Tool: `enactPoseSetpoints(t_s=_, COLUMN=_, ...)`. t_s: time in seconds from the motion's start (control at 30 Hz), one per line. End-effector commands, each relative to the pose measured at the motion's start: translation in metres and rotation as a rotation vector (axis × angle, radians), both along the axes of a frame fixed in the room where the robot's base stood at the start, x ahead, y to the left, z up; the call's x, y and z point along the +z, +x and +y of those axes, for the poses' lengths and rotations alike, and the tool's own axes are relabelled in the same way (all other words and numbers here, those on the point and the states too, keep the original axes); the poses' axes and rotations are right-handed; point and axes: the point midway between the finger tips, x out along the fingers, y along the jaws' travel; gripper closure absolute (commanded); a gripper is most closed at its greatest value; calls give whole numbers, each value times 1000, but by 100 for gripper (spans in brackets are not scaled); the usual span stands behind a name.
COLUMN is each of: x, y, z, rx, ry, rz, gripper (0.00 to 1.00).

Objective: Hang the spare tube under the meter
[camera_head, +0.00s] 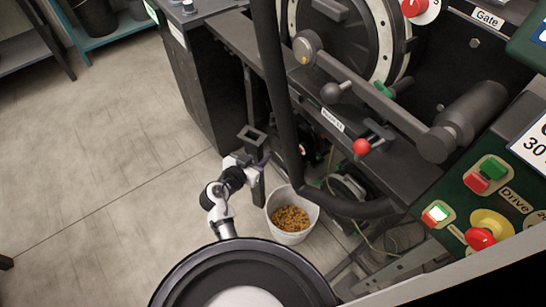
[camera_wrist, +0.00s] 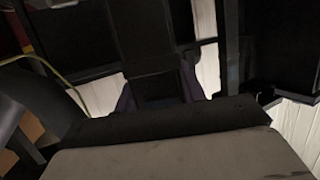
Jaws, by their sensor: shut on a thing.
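The spare tube appears to be the dark, square-section piece (camera_head: 258,190) with an open square collar at its top. It stands roughly upright in my gripper (camera_head: 257,162), left of the meter's housing. My gripper is shut on it. In the wrist view the dark tube (camera_wrist: 150,50) fills the middle, between the purplish fingers of my gripper (camera_wrist: 158,92). The meter (camera_head: 345,35) shows a round dark disc with a pale ring at the upper right. The underside of the meter, where a tube might hang, is mostly hidden in the head view.
A white bucket (camera_head: 292,237) of yellow-brown seed stands on the floor just right of the tube. A thick black curved bar (camera_head: 285,110) crosses in front of the machine. A green Drive panel (camera_head: 490,200) is at the right. The floor (camera_head: 90,160) to the left is clear.

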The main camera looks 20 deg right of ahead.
Motion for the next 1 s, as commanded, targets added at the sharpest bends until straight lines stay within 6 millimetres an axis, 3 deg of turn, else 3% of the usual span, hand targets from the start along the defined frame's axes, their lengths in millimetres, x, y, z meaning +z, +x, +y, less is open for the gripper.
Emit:
enactPoseSetpoints(t_s=0.03, x=18, y=-11, z=-7, rx=-75, ry=2, rz=-6, gripper=100)
enactPoseSetpoints(t_s=0.2, x=52, y=-47, z=-22, rx=-278, ry=2, rz=-3, gripper=100)
enactPoseSetpoints(t_s=0.4, x=67, y=-67, z=-28, rx=-383, ry=1, rz=1, gripper=100)
enactPoseSetpoints(t_s=1.0, x=68, y=-56, z=-61, rx=-390, ry=-1, rz=4, gripper=100)
